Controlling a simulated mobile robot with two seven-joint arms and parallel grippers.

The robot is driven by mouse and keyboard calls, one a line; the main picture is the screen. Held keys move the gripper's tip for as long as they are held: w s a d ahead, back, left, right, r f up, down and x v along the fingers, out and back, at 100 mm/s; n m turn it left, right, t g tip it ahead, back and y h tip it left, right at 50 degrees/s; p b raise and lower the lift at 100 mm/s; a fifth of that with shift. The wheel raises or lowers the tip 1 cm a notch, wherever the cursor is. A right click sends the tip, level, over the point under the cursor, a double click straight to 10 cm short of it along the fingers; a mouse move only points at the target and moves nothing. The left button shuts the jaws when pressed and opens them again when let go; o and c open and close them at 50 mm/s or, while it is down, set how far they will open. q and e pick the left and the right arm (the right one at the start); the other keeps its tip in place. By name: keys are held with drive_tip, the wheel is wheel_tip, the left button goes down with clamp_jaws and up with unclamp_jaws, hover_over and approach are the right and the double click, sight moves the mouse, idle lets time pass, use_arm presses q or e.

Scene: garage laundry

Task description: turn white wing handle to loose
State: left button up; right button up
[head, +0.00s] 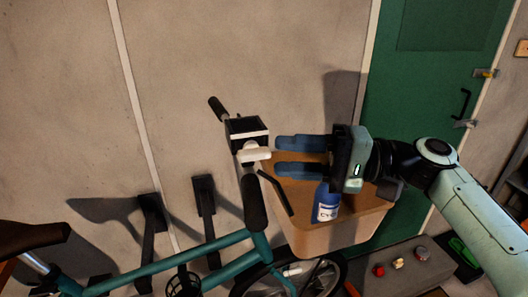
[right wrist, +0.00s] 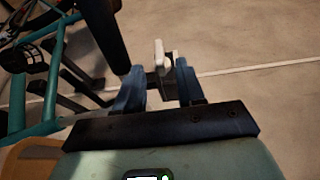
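The white wing handle (head: 254,155) sits below a small black box with a white band (head: 247,134), at the front of a teal bicycle. In the right wrist view the white handle (right wrist: 159,50) stands upright just past the fingertips. My right gripper (head: 276,156) comes in from the right with its two blue fingers apart, one above the other, and nothing between them. Its tips are close to the handle's right side; I cannot tell whether they touch. In the right wrist view the gripper (right wrist: 159,72) points at the handle. My left gripper is not in view.
A brown basket (head: 325,233) with a blue bottle (head: 327,202) is under my right gripper. The black handlebar grip (head: 254,203) and teal frame (head: 215,247) are near the handle. A green door (head: 420,90) and a grey panel with knobs (head: 405,270) stand right.

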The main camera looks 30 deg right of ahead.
sight(265, 152)
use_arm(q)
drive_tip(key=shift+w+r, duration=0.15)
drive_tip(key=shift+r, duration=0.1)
use_arm(e)
drive_tip(key=shift+x, duration=2.3)
drive_tip(key=shift+c, duration=0.3)
